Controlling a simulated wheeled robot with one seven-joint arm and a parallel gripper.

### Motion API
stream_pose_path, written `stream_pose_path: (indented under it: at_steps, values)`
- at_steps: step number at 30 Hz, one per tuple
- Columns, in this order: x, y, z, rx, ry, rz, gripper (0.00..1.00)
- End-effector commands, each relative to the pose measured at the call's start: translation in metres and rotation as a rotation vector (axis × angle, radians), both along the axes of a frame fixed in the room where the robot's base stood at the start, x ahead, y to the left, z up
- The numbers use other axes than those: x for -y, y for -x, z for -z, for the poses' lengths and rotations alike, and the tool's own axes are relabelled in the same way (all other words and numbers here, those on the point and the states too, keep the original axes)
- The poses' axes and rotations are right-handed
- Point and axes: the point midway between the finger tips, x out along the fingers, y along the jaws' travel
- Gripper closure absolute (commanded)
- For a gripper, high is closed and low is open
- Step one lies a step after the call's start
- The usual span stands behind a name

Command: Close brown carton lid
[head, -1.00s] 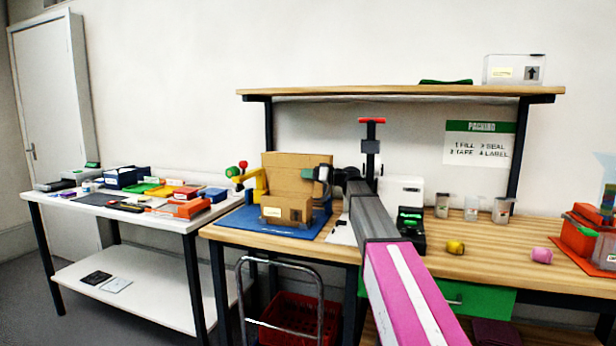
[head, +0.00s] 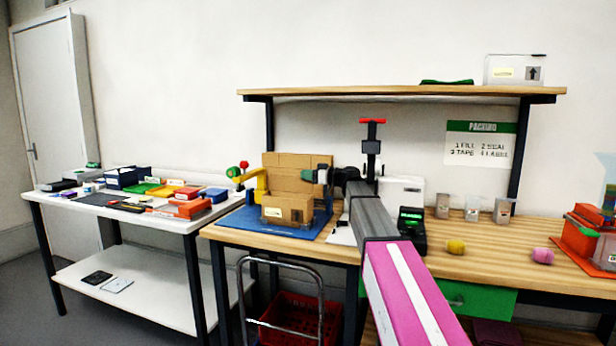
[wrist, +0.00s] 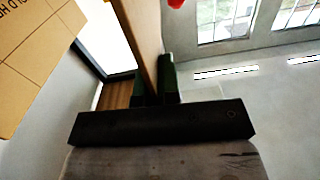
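The brown carton (head: 287,209) stands on a blue mat on the wooden bench in the head view. Its tan lid panel (head: 288,160) stands raised behind the box, so the carton is open. My gripper (head: 321,176) is at the right side of the raised panels. In the wrist view, a brown cardboard panel (wrist: 147,30) runs edge-on between the dark fingers of my gripper (wrist: 154,82), which look closed on it. Another cardboard face with printed letters (wrist: 35,60) shows at the upper left there. The carton's inside is hidden.
A yellow and green tape dispenser (head: 250,180) stands just left of the carton. A dark device with a green screen (head: 411,228) and clear cups (head: 472,209) are to the right. A shelf (head: 400,91) spans above. A white table (head: 75,200) with goods is at left.

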Motion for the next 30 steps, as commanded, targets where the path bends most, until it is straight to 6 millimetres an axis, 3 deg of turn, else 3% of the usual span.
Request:
stream_pose_path:
  at_steps: [21, 30]
  values:
    - [-0.018, 0.049, 0.012, 0.617, 0.224, -0.001, 1.00]
    - [-0.021, 0.059, 0.021, 0.723, 0.263, -0.001, 1.00]
